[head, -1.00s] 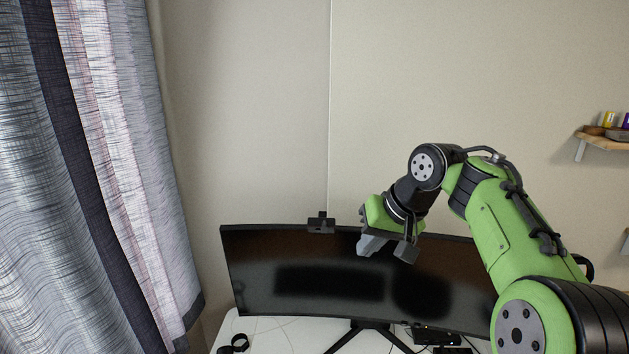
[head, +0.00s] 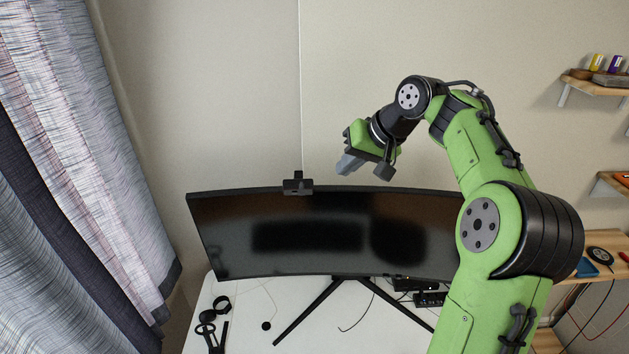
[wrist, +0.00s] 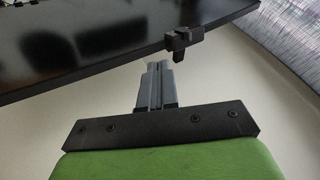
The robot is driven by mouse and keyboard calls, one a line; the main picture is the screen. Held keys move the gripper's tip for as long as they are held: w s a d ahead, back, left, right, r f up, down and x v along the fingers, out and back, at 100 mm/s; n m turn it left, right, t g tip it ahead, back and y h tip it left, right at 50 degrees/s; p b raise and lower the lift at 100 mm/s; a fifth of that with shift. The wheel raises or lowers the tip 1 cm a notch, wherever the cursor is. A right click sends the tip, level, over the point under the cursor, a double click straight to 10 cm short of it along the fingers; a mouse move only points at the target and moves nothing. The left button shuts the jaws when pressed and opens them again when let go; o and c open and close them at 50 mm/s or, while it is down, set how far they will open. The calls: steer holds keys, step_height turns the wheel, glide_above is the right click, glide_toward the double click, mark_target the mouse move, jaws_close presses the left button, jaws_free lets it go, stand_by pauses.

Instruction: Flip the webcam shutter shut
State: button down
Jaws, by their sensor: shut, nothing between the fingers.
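A small black webcam (head: 298,185) sits on the top edge of the curved black monitor (head: 330,232), left of its middle. A small piece stands up from the top of the webcam. The webcam also shows in the wrist view (wrist: 181,42), on the monitor's edge beyond the fingertips. My gripper (head: 347,166) is to the right of the webcam, near the monitor's top edge, apart from the webcam. Its grey fingers (wrist: 157,68) are together in the wrist view with nothing between them. The shutter's position is too small to tell.
A white desk (head: 240,295) carries the monitor stand, a black strap-like item (head: 212,325) and cables. A curtain (head: 85,150) hangs at left. Wooden shelves (head: 600,84) are on the wall at right. The space above the monitor is clear around the webcam.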

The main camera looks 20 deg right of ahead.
mark_target(307, 186)
steer(key=w+a+f, duration=0.4)
steer(key=a, duration=0.1)
steer(key=shift+a+f, duration=0.15)
steer(key=shift+f, duration=0.1)
